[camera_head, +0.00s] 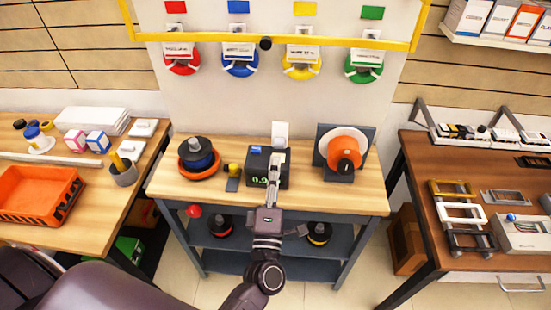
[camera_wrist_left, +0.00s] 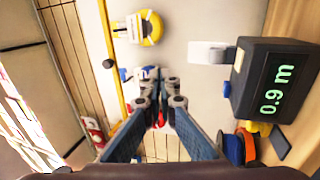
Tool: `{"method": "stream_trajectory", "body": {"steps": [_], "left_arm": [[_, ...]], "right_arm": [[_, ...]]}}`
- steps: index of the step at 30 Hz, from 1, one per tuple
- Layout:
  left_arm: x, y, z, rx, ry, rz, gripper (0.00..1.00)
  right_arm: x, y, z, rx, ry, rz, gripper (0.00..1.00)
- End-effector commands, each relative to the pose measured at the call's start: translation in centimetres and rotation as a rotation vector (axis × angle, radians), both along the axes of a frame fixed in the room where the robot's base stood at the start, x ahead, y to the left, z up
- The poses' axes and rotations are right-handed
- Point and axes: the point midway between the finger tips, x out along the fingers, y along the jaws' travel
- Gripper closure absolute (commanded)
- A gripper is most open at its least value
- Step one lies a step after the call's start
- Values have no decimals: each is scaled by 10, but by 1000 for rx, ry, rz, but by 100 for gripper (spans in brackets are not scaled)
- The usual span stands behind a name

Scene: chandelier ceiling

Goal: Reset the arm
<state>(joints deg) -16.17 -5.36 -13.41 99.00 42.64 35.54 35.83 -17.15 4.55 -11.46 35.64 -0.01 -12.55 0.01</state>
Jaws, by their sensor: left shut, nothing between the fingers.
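My left arm (camera_head: 268,275) reaches up from the bottom middle of the head view. Its left gripper (camera_head: 277,158) extends over the middle workbench, in front of a black box with a green "0.9 m" display (camera_head: 255,172). In the left wrist view the gripper's fingers (camera_wrist_left: 158,88) come together at the tips and hold nothing. The black box (camera_wrist_left: 275,80) is to the right of the fingers there, apart from them in the picture. The gripper hides part of the box in the head view. My right gripper is not in view.
Coloured rings hang on the wall, including a yellow one (camera_head: 302,70). Side tables carry an orange crate (camera_head: 40,195) and several frames, including a white one (camera_head: 460,214).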

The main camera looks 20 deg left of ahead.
Motion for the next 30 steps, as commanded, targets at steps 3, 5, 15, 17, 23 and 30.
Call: {"method": "stream_trajectory", "body": {"steps": [3,5,15,17,23,30], "left_arm": [[0,0,0,0,0,0,100],[0,0,0,0,0,0,100],[1,-1,-5,10,10,-5,100],[2,-6,-18,39,37,-16,100],[0,-39,-131,282,270,-132,100],[-48,-65,-308,650,617,-346,100]], "right_arm": [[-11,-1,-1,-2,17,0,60],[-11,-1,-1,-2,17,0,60],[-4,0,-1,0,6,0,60],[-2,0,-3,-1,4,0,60],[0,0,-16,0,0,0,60],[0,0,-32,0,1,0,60]]}}
